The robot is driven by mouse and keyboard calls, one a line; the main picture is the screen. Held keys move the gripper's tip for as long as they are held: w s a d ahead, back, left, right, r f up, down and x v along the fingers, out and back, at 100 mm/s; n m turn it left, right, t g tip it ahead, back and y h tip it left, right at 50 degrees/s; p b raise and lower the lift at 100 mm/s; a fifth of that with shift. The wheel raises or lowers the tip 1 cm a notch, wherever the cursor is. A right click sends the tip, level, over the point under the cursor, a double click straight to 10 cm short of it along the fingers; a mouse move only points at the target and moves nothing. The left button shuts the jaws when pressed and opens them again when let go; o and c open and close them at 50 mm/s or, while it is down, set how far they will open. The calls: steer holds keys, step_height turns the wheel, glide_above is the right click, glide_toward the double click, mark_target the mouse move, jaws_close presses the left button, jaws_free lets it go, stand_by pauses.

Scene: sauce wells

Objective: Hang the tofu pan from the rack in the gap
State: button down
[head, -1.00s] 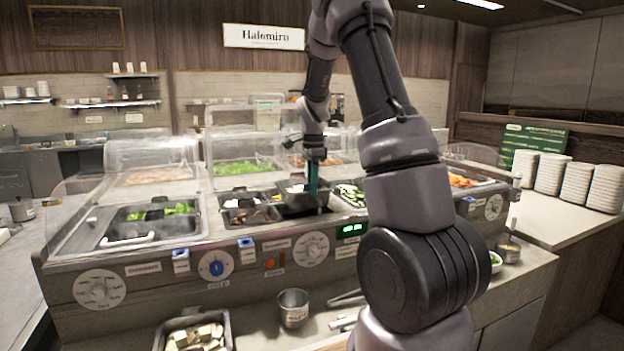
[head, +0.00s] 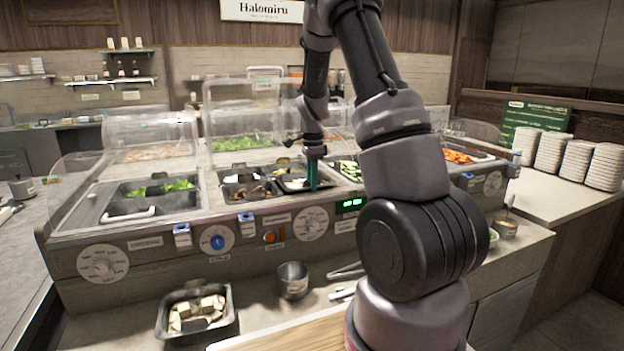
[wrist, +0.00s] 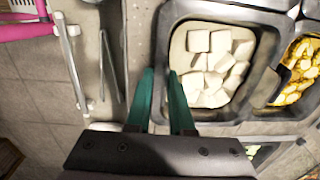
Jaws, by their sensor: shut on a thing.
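The tofu pan (head: 292,184), a dark pan with white tofu cubes, is in the gap of the counter's rack, beside other small pans. It looks roughly level there; whether its rim rests fully on the rack edges I cannot tell. In the wrist view the pan (wrist: 180,47) fills the middle right, with the cubes inside. My gripper (head: 312,184) points down at the pan's right side in the head view. Its teal fingers (wrist: 160,72) are shut on the pan's near wall. The fingers and wrist hide part of the rim.
Neighbouring pans (head: 240,190) sit left of the tofu pan, and a cucumber pan (head: 350,170) right of it. A clear guard (head: 240,95) stands behind. A pan of pale cubes (head: 165,325) and a metal cup (head: 293,280) stand on the lower front shelf.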

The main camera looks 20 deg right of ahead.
steer(key=shift+s+a+f, duration=0.2)
steer(key=shift+f, duration=0.4)
stand_by(0.7)
steer(key=c, duration=0.7)
jaws_free()
steer(key=shift+f, duration=0.1)
steer(key=shift+a, duration=0.1)
steer(key=r, duration=1.1)
steer(key=shift+w+d+r, duration=0.1)
steer(key=shift+d+r, duration=0.1)
steer(key=shift+r, duration=0.2)
